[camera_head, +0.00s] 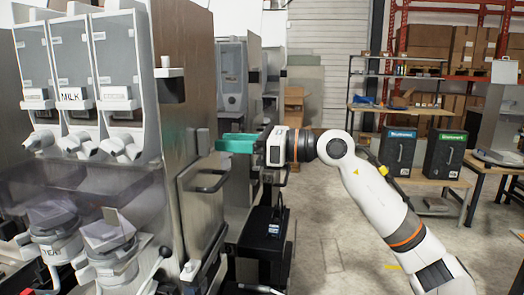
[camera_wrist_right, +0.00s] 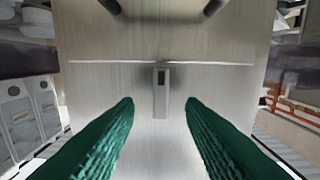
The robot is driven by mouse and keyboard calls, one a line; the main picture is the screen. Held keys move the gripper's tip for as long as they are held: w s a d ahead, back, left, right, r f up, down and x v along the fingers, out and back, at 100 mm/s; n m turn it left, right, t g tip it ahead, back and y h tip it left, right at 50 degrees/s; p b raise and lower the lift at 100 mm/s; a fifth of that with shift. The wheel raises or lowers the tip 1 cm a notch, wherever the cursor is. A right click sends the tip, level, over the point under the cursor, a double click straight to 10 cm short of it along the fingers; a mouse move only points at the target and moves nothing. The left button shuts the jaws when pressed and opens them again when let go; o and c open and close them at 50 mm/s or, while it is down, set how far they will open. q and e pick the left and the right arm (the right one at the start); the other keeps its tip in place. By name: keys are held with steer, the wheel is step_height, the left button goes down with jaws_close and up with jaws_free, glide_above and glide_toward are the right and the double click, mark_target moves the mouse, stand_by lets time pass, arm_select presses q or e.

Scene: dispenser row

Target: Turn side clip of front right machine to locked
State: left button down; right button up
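The front right machine (camera_head: 185,60) is a tall metal cabinet at the left of the head view, with its side panel facing right. The side clip (camera_wrist_right: 161,92) is a small pale upright tab with a dark slot, on the panel in the right wrist view. It stands upright below a thin horizontal seam. My right gripper (camera_head: 220,144) reaches in from the right, its green fingers pointing at the panel. In the wrist view the two fingers (camera_wrist_right: 160,103) are apart, one on each side of the clip, with visible gaps. My left gripper is not in view.
A black box (camera_head: 264,235) stands low beside the machine. Labelled dispensers (camera_head: 70,75) line the machine's front. Dark bins (camera_head: 397,152) stand on a far table. Open floor lies to the right.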

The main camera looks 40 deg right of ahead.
steer(key=b+v, duration=0.4)
steer(key=v, duration=0.4)
steer(key=shift+s, duration=0.2)
steer(key=shift+d, duration=0.2)
